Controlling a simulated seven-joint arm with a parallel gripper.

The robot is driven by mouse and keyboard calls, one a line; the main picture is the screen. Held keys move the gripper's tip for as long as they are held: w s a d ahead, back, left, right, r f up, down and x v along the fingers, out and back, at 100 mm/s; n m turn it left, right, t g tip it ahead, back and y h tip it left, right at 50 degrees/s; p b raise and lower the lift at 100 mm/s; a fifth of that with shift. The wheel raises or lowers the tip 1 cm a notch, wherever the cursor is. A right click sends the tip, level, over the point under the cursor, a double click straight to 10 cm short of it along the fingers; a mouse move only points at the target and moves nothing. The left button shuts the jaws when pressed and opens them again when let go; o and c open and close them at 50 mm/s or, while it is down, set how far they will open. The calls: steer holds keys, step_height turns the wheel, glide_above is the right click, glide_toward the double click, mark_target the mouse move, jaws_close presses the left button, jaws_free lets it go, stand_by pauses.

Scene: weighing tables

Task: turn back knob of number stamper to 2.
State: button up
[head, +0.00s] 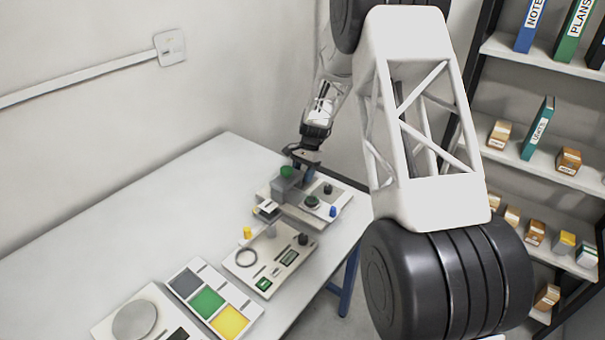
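A device that looks like the number stamper (264,197) stands at the far right end of the white table. It has a grey block with a green top (287,171) on its left part. On its right part are a dark knob at the back (328,188), a dark round knob with some green (312,202) and a blue knob (333,211). The numbers on the knobs are too small to read. My gripper (308,174) points down over the back of the device, just behind the green top. Its fingertips are partly hidden, so their opening and any contact are unclear.
In front stands a second panel (235,262) with a ring, a yellow piece (247,232) and a dark knob. Nearer are a tray (186,270) with grey, green and yellow fields and a device with a round plate (134,320). The table's left side (90,260) is clear. Shelves stand right.

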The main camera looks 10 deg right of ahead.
steer(key=c, duration=0.7)
steer(key=shift+m+t+y, duration=0.5)
steer(key=shift+m+t, duration=0.2)
steer(key=shift+m, duration=1.6)
steer(key=shift+s, duration=0.1)
steer(key=o, duration=0.9)
steer(key=shift+n, duration=0.3)
